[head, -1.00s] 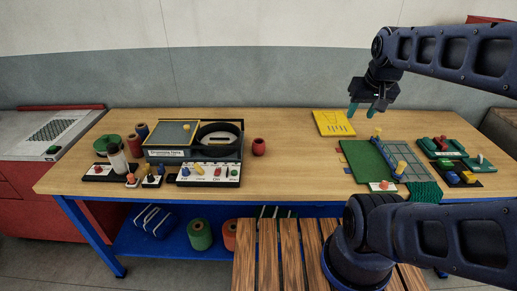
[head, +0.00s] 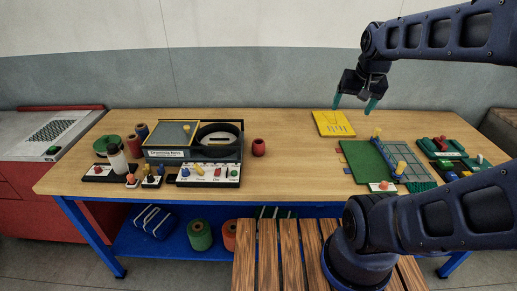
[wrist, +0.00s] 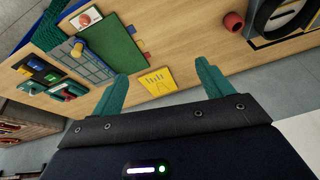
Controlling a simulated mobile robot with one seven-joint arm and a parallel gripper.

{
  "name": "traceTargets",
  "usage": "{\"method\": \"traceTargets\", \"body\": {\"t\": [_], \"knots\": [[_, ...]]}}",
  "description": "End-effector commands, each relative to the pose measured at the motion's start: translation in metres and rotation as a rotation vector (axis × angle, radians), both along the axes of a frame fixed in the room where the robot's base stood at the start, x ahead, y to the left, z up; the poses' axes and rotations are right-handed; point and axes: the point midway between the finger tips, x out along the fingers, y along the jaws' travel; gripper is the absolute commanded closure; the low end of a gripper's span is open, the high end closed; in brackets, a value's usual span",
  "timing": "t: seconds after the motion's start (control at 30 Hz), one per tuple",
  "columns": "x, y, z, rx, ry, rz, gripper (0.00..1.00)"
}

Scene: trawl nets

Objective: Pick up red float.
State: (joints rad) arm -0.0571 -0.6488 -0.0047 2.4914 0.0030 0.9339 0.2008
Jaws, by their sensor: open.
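The red float (head: 259,147) is a small rounded barrel with a dark hole in its top. It stands alone on the wooden table, just right of the black sorting unit. It also shows at the upper right of the wrist view (wrist: 233,21). My gripper (head: 354,104) is open and empty, in the air above the back of the table, well to the right of the float. In the wrist view its two teal fingers (wrist: 162,72) are spread apart with nothing between them.
The sorting unit (head: 194,166) with a round black bin stands left of the float. A yellow card (head: 333,123) lies below my gripper. A green mat (head: 366,162) with a grid board and small pieces lies at right. The table between float and mat is clear.

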Motion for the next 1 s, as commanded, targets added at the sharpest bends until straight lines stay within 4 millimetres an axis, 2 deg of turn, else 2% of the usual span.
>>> {"method": "traceTargets", "body": {"t": [0.1,0.47,0.77,1.0], "knots": [[0.026,0.013,-0.003,0.049,0.036,-0.091,0.21],[0.100,0.062,-0.025,0.167,0.134,-0.396,0.21],[0.154,0.116,-0.061,0.227,0.210,-0.661,0.21],[0.190,0.166,-0.101,0.251,0.257,-0.878,0.21]]}}
